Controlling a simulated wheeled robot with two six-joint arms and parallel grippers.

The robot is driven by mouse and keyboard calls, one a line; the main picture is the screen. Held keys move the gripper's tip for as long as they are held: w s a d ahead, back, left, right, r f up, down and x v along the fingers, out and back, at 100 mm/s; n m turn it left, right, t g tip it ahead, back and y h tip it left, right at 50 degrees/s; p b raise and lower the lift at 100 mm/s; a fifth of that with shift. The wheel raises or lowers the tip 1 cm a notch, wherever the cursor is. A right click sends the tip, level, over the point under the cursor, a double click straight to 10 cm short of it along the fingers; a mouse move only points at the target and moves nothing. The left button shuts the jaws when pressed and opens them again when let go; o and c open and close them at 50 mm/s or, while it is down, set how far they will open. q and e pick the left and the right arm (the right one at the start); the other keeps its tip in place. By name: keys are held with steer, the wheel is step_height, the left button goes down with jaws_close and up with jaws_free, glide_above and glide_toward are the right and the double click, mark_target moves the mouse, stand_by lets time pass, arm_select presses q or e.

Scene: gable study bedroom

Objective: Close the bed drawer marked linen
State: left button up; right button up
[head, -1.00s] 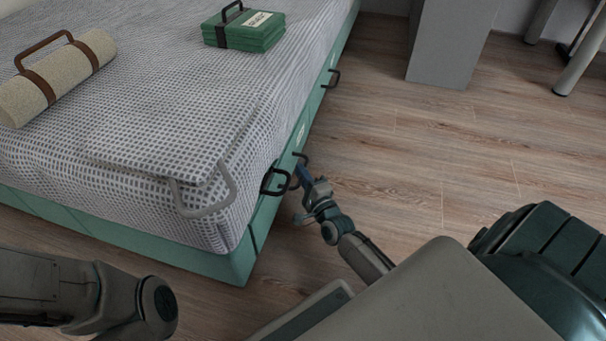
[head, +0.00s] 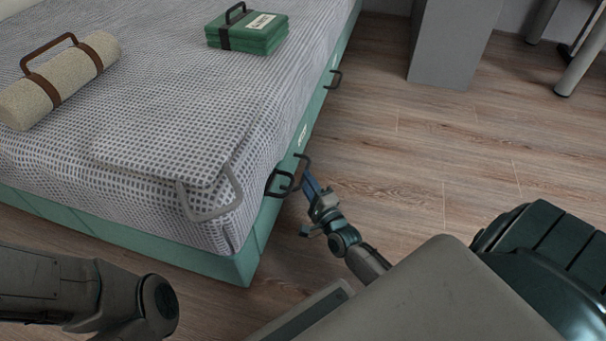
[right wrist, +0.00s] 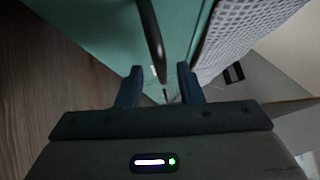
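The bed's green side (head: 318,110) has drawer fronts with dark loop handles. A small pale label (head: 302,134) shows on it, too small to read, so I cannot tell which drawer is marked linen. Two handles sit close together near the foot end: one nearer (head: 280,184) and one just beyond it (head: 301,160). My right gripper (head: 308,182) is beside these handles, at the drawer side. In the right wrist view its blue fingers (right wrist: 159,86) are apart, with a dark handle (right wrist: 153,40) ahead between them, not clamped. My left arm shows at lower left; its gripper is out of view.
Another handle (head: 335,79) sits farther along the bed. A rolled beige blanket (head: 62,80) and a green strapped bundle (head: 247,33) lie on the checked bedcover. A grey cabinet (head: 452,40) stands at the back. The wood floor (head: 420,150) right of the bed is clear.

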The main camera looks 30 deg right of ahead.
steer(key=s+f+p, duration=0.1)
steer(key=s+p, duration=0.1)
steer(key=s, duration=0.5)
steer(key=shift+s+a, duration=0.15)
steer(key=shift+a, duration=0.2)
